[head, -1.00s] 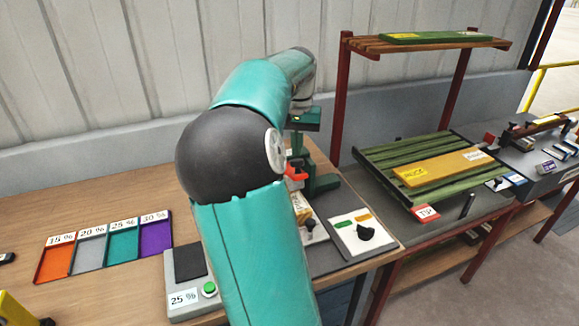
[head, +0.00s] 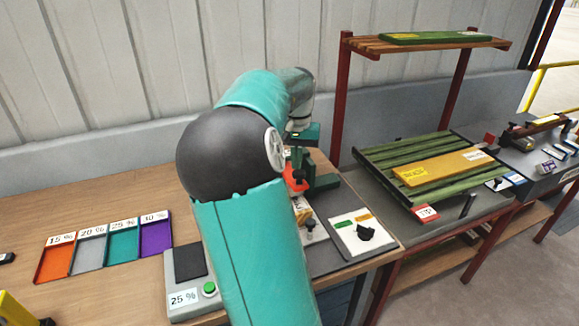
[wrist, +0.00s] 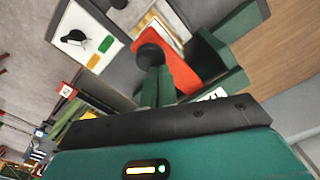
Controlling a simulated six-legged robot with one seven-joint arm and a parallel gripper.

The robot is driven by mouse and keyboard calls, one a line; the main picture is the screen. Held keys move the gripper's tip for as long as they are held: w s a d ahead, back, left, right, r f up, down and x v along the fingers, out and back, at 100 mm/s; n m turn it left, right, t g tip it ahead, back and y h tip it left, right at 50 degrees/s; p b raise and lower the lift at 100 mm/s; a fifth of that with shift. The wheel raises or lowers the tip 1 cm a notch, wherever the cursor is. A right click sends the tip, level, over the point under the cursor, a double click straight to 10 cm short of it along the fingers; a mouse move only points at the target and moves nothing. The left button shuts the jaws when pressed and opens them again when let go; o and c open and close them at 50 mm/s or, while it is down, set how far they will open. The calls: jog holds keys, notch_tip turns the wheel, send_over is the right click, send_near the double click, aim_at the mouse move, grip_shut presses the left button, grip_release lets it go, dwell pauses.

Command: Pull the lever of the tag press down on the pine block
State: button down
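The green tag press (head: 322,180) stands on the bench behind my arm. It also shows at the upper right of the wrist view (wrist: 222,60). Its red lever (head: 294,183) slants across the wrist view (wrist: 180,68), with a round black knob (wrist: 150,55) close to it. My gripper (wrist: 156,85) shows as two dark green fingers lying close together, their tips at the knob. I cannot tell whether they touch it. A pale yellow piece, probably the pine block (head: 302,215), is under the press, mostly hidden by my arm.
A panel with a black knob (head: 365,233) lies right of the press. A box with a green button (head: 209,289) is in front, left of my arm. Coloured trays (head: 105,250) lie further left. A green slatted rack (head: 385,160) stands right.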

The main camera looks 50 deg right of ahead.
jog(key=shift+f, duration=0.95)
notch_tip(320, 180, up, 9)
dwell(0.6)
jog(key=shift+a, duration=0.1)
dwell(0.8)
jog(key=a+n+t+y, duration=0.1)
jog(key=a+n+t, duration=0.4)
jog(key=a, duration=2)
jog(key=s+a+f+n, duration=0.2)
jog(key=s+a+n, duration=0.1)
jog(key=a, duration=0.5)
jog(key=s+a+f+n+h, duration=0.1)
jog(key=s+a+f+n, duration=0.2)
jog(key=a, duration=0.5)
jog(key=shift+s+n+t, duration=0.3)
jog(key=shift+s+n, duration=0.3)
jog(key=shift+s, duration=0.25)
